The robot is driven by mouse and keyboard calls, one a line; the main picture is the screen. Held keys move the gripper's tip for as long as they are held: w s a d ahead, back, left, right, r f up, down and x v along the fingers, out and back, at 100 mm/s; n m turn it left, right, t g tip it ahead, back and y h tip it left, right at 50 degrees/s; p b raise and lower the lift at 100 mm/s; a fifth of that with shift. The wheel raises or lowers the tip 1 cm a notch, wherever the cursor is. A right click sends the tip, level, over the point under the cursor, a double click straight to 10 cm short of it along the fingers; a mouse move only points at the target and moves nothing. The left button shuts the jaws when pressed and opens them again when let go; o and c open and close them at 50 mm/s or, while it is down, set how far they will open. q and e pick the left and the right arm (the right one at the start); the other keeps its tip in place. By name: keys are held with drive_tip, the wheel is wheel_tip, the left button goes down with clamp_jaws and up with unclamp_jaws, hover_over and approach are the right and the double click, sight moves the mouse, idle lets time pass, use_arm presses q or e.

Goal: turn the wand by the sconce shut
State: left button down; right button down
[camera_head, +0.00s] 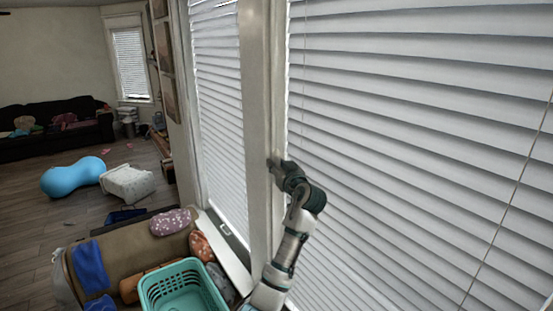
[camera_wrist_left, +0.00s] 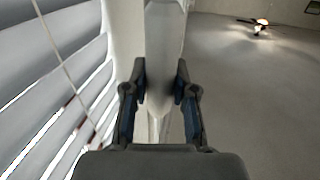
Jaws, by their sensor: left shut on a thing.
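The wide white slatted blind (camera_head: 420,130) fills the right of the head view, its slats tilted with narrow gaps. My left gripper (camera_head: 276,163) is at the pale window post (camera_head: 262,90), beside the blind's left edge. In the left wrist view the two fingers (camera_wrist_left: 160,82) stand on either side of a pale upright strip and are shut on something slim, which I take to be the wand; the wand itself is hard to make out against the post. My right gripper is out of view.
A thin cord (camera_head: 508,215) hangs across the blind at right. A second blind (camera_head: 217,90) is left of the post. A teal basket (camera_head: 182,288) and a bench with cushions (camera_head: 128,255) stand below left. A blue peanut ball (camera_head: 72,178) lies on the floor.

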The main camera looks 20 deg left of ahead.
use_arm(q)
drive_tip(key=shift+r+n+g+y+p, duration=0.2)
drive_tip(key=shift+n+g+y+p, duration=0.4)
drive_tip(key=shift+n+g+y, duration=0.15)
drive_tip(key=shift+f+g, duration=0.1)
drive_tip(key=shift+g, duration=0.15)
drive_tip(key=shift+f, duration=0.15)
drive_tip(key=c, duration=0.9)
unclamp_jaws()
drive_tip(key=shift+d, duration=0.15)
drive_tip(key=shift+d, duration=0.1)
drive_tip(key=v, duration=1.2)
drive_tip(key=shift+w+d+f, duration=0.1)
drive_tip(key=shift+w, duration=0.15)
